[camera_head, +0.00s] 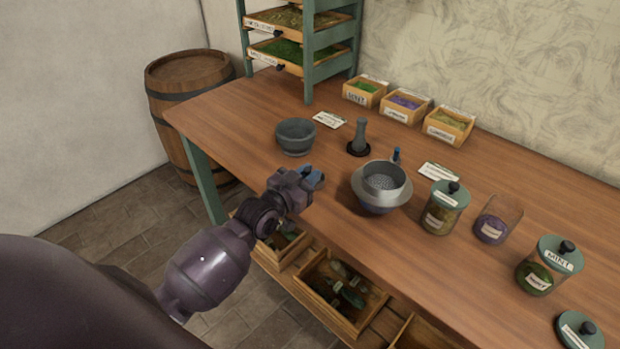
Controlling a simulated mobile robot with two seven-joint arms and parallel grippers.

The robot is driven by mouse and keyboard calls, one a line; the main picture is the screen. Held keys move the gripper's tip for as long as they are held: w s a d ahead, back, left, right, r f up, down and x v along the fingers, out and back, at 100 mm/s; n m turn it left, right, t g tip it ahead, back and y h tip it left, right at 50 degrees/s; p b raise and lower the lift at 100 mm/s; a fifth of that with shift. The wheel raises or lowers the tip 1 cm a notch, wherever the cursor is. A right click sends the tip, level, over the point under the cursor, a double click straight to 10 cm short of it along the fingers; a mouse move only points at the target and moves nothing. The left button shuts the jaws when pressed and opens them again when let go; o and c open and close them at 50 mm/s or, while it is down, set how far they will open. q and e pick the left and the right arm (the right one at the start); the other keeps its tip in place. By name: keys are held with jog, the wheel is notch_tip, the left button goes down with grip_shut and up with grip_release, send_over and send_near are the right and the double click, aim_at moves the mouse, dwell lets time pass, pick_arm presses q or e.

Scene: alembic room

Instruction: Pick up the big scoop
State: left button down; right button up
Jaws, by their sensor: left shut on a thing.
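My left gripper (312,180) is at the front edge of the table, above the open drawers. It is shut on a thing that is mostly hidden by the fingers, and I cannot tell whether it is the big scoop. Several tools (350,294) with greyish-green parts lie in the open middle drawer (318,294), too small to tell apart. The left drawer (273,254) also holds things, partly hidden by my left arm. I cannot pick out the big scoop with certainty. My right gripper is not in view.
On the wooden table (240,115) stand a grey mortar (295,137), a pestle (360,136), a bowl with a sieve (381,188) and several jars, including a mint jar (545,265). Labelled boxes (405,107) line the wall. A barrel (187,105) stands left. The table's left part is clear.

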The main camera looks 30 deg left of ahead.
pick_arm(q)
notch_tip(320, 180, up, 10)
jog(key=shift+r+p, duration=0.15)
jog(key=shift+p, duration=0.8)
notch_tip(320, 180, up, 9)
jog(key=p, duration=0.1)
